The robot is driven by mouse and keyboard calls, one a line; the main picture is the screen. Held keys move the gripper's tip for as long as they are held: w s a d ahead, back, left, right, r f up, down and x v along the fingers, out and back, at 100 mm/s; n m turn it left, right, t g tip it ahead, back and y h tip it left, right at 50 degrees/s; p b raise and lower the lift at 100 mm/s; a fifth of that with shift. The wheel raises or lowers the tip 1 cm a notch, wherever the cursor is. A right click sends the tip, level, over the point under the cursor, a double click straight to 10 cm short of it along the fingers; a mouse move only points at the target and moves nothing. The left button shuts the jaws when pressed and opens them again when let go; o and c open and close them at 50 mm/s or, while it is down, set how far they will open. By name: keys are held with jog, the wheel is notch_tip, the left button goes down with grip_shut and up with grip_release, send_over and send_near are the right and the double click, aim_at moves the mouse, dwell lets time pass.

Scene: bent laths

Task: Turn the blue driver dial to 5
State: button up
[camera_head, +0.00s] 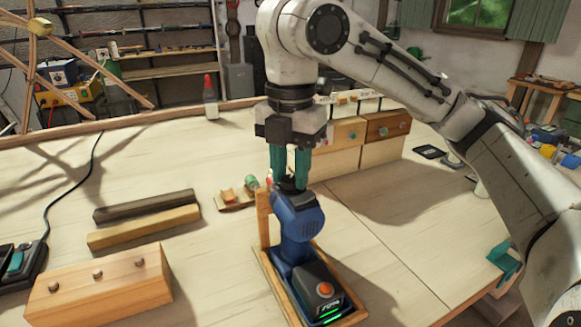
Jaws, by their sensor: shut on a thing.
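The blue driver (296,222) stands in a wooden holder (264,217) near the front middle of the bench, its black battery base with an orange button (325,289) and green lights toward me. My gripper (290,178) points down from above, its green fingers shut on the black dial (290,184) at the driver's top. The fingers hide much of the dial, and I cannot read any number on it.
Two bars (145,226), one dark and one light, lie left of the driver. A wooden block with pegs (98,285) is at front left. Small drawers (387,125) stand behind my gripper. A bottle (210,98) stands at the back. The bench right of the driver is mostly clear.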

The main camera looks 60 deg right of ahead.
aim_at(291, 178)
jog(key=shift+r+m+p, duration=0.15)
jog(key=shift+m+p, duration=0.15)
jog(key=shift+p, duration=0.15)
jog(key=m+p, duration=0.2)
jog(key=shift+r+m+p, duration=0.1)
jog(key=shift+m+p, duration=0.2)
jog(key=shift+p, duration=0.05)
jog(key=shift+m+p, duration=1.7)
jog(key=shift+m, duration=0.5)
jog(key=shift+f, duration=0.2)
jog(key=o, duration=0.8)
notch_tip(291, 178, up, 11)
jog(key=shift+f+p, duration=0.1)
jog(key=shift+p, duration=0.7)
